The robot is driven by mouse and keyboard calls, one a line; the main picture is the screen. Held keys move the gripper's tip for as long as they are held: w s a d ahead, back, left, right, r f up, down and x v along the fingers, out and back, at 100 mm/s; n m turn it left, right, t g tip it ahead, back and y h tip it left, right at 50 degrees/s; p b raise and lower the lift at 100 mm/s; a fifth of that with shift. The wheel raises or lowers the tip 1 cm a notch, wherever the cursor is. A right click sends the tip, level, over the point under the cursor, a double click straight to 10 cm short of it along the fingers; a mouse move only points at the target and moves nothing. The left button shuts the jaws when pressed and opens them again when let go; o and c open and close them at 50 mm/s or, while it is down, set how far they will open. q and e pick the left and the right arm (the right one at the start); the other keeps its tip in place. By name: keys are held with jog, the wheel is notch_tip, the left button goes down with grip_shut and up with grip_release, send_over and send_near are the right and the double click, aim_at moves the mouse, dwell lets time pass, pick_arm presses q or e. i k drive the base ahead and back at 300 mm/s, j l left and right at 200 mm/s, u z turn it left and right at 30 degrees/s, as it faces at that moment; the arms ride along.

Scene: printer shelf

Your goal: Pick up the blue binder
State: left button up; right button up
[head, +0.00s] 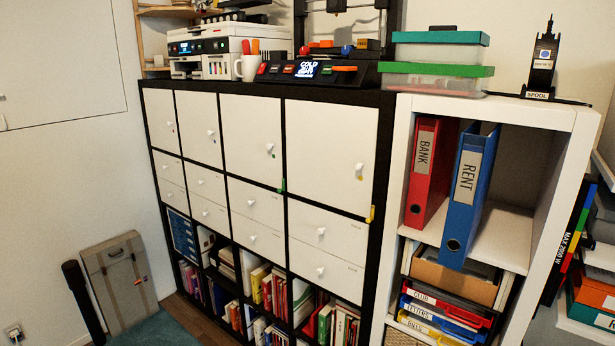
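A blue binder (465,205) with a white label reading RENT stands upright in the top compartment of the white shelf (402,150) at the right. Its lower front end reaches past the compartment's front edge and hangs in front of the box below. A red binder (424,170) labelled BANK stands just to its left, with a narrow gap between their spines. Neither of my grippers shows in the head view.
The compartment right of the blue binder has bare floor (506,236). Below are a cardboard box (455,278) and labelled trays (444,318). A black cabinet with white doors (330,145) stands to the left. Plastic boxes (436,70) and a black spool tower (541,68) stand on top.

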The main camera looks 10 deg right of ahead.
aim_at(477, 152)
jog(key=z, duration=0.75)
jog(key=i+j, duration=0.05)
